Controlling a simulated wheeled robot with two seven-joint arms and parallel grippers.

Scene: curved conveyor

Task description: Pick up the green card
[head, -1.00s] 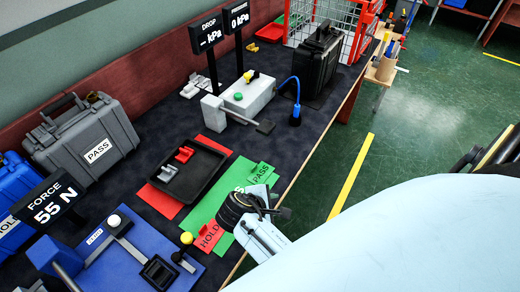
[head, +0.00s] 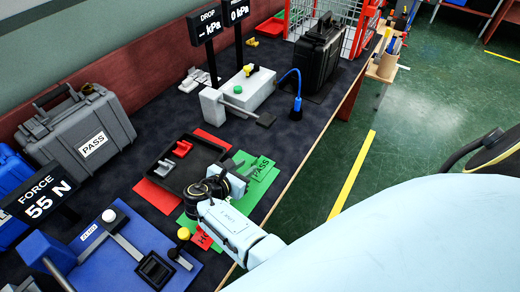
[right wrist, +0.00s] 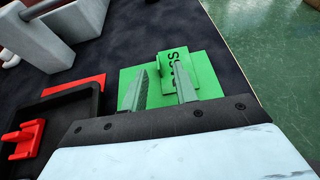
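My left gripper is not in view.
A black tray (head: 157,188) with red and grey clips lies left of the gripper. A blue fixture (head: 115,262) stands in front, and a grey box with a lever (head: 248,92) behind. Dark tabletop is free right of the card.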

